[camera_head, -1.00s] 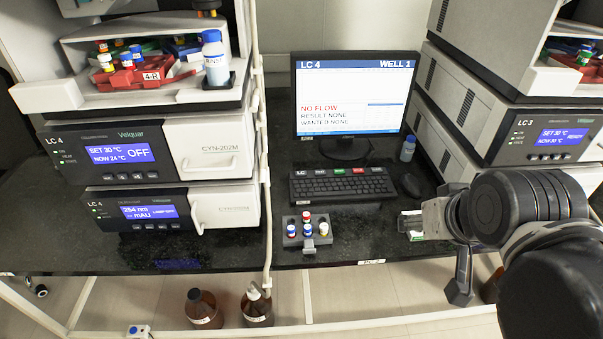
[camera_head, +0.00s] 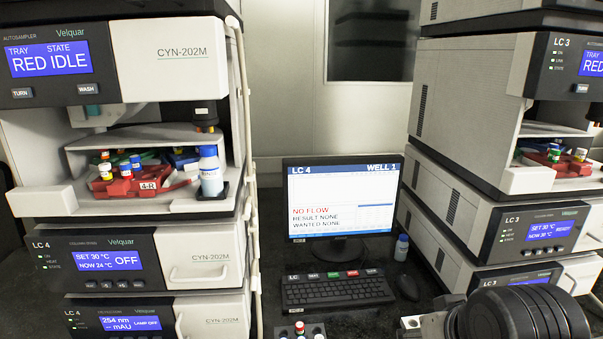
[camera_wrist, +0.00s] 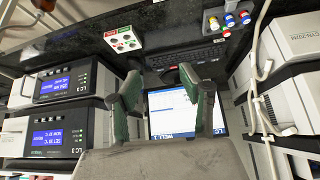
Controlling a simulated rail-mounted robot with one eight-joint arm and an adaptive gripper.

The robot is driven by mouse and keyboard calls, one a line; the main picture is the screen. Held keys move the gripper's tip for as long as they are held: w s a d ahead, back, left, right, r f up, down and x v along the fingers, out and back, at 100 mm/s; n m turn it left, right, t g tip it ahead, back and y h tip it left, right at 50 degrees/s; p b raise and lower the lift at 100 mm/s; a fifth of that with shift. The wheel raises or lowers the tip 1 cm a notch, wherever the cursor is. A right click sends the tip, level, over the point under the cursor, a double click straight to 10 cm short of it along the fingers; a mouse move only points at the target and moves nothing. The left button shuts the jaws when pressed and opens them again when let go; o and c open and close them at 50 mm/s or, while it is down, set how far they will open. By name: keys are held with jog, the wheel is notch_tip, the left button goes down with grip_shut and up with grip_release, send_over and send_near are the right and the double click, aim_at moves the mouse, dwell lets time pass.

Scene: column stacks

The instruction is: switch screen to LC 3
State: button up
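The monitor (camera_head: 341,197) stands at the back middle of the bench and reads LC 4, WELL 1, NO FLOW, RESULT NONE, WANTED NONE. The keyboard (camera_head: 337,289) lies in front of it, with a top row holding an LC key and green and red keys. In the wrist view the picture is upside down; the screen (camera_wrist: 172,113) shows between the fingers and the keyboard (camera_wrist: 186,58) beyond them. My gripper (camera_wrist: 165,90) is open with nothing between its two green-padded fingers. In the head view only part of my wrist shows at the lower right; the fingertips are out of frame.
The LC 4 stack (camera_head: 150,262) stands left and the LC 3 stack (camera_head: 470,215) right. A mouse (camera_head: 406,288) and a small bottle (camera_head: 401,247) are right of the keyboard. A vial rack (camera_head: 300,331) sits in front. A white card with coloured buttons (camera_wrist: 123,39) shows in the wrist view.

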jog(key=shift+c, duration=0.5)
grip_shut()
dwell(0.9)
